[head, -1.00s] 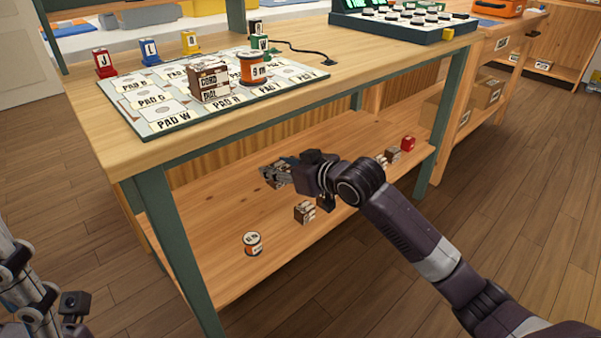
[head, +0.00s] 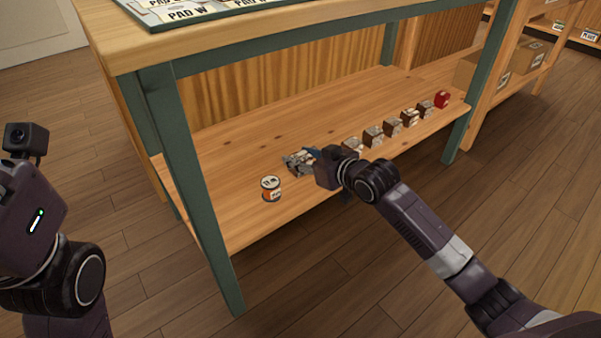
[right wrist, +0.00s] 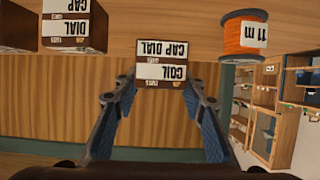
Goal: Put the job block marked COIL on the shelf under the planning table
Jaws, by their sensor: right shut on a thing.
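My right gripper (head: 298,161) is low over the shelf (head: 235,150) under the planning table (head: 190,40), just right of an orange spool (head: 271,188). In the right wrist view, which is upside down, its fingers (right wrist: 162,85) are shut on a brown block (right wrist: 162,62) with white labels reading COIL and CAP DIAL. The block is at shelf level; whether it touches the boards I cannot tell. In the head view the gripper mostly hides it. My left arm shows at the left edge, its fingers out of view.
Several blocks stand in a row along the shelf to the right, such as one brown block (head: 373,136), ending in a red piece (head: 442,99). A green table leg (head: 185,180) stands at the front left. Shelf boards behind the gripper are bare.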

